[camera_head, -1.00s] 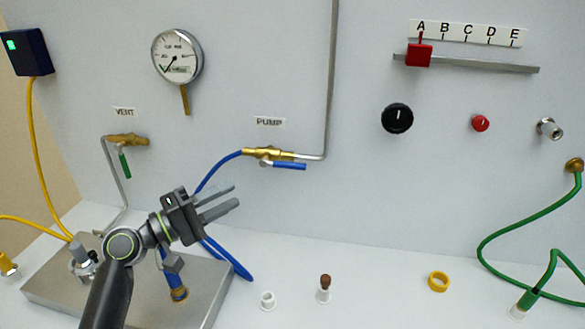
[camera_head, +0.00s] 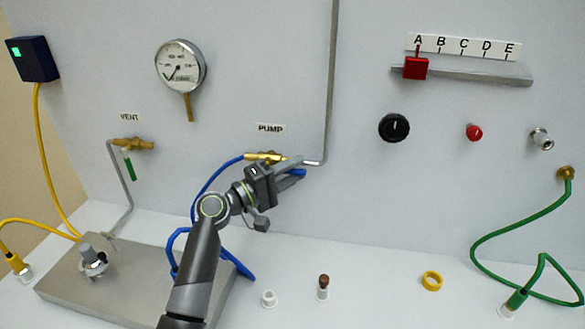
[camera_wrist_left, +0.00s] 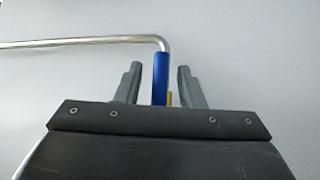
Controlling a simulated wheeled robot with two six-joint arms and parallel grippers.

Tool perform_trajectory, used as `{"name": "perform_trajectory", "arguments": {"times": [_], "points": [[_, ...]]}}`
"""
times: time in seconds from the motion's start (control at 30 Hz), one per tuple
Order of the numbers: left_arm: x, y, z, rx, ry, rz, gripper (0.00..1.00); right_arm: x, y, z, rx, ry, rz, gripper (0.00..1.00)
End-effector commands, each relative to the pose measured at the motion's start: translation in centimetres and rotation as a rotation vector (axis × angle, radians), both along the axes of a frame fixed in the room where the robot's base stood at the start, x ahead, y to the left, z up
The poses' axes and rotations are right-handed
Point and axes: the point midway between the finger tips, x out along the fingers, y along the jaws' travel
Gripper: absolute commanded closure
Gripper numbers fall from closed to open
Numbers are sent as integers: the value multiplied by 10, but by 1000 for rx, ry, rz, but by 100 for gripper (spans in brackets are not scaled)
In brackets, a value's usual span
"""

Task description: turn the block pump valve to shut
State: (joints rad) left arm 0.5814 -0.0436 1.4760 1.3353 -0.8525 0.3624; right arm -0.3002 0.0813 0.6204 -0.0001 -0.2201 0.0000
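The brass pump valve (camera_head: 264,157) is on the wall panel under the PUMP label (camera_head: 270,128), between a blue hose and a grey metal pipe. Its blue lever (camera_head: 299,173) points right, roughly along the pipe, and is partly hidden by my left gripper (camera_head: 291,172). In the left wrist view the blue lever (camera_wrist_left: 160,78) stands between the two fingers of my left gripper (camera_wrist_left: 159,70), with a gap on each side. The gripper is open around the lever. My right gripper is not in view.
The green-handled vent valve (camera_head: 130,145) and the gauge (camera_head: 180,66) are to the left. The metal pipe (camera_head: 329,90) rises close to the right of the gripper.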

Motion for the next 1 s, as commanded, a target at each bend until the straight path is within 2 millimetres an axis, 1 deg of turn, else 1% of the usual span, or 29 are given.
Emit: {"name": "perform_trajectory", "arguments": {"times": [0.23,0.27,0.5,0.53,1.0], "points": [[1,-1,0,0,0,1,65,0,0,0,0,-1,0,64],[1,-1,0,0,0,1,66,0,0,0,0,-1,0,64],[1,0,0,0,0,1,98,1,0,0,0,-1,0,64],[1,0,0,0,0,1,100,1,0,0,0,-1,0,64],[2,0,-2,30,-7,2,100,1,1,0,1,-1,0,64]]}}
